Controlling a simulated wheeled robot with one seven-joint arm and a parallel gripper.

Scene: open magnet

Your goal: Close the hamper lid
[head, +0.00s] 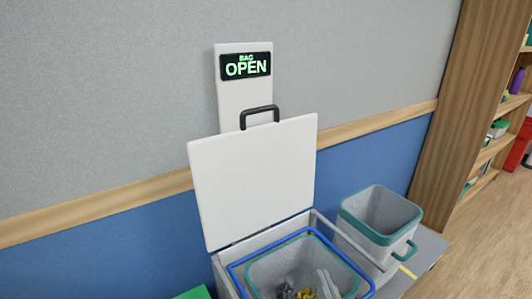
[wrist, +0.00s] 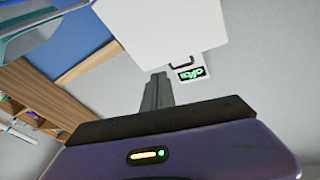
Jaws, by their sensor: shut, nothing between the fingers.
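The hamper lid (head: 255,180) is a white square panel standing raised, nearly upright, against the wall side of the hamper. A dark handle (head: 260,115) sits on its top edge. The hamper (head: 222,278) below has an uncovered mouth with a blue frame (head: 238,278) around a teal-rimmed liner. The lid (wrist: 165,35) and its handle (wrist: 182,63) also show in the wrist view, upside down. My gripper (wrist: 157,78) shows only in the wrist view. Its grey fingers are together and empty, apart from the lid and handle in that picture.
A sign (head: 246,66) reading "BAG OPEN" stands behind the lid. A grey bin (head: 375,235) with a teal rim stands to the right of the hamper. Grey and yellow items (head: 304,293) lie inside the hamper. A wooden shelf unit (head: 440,110) is at the right, with open floor beside it.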

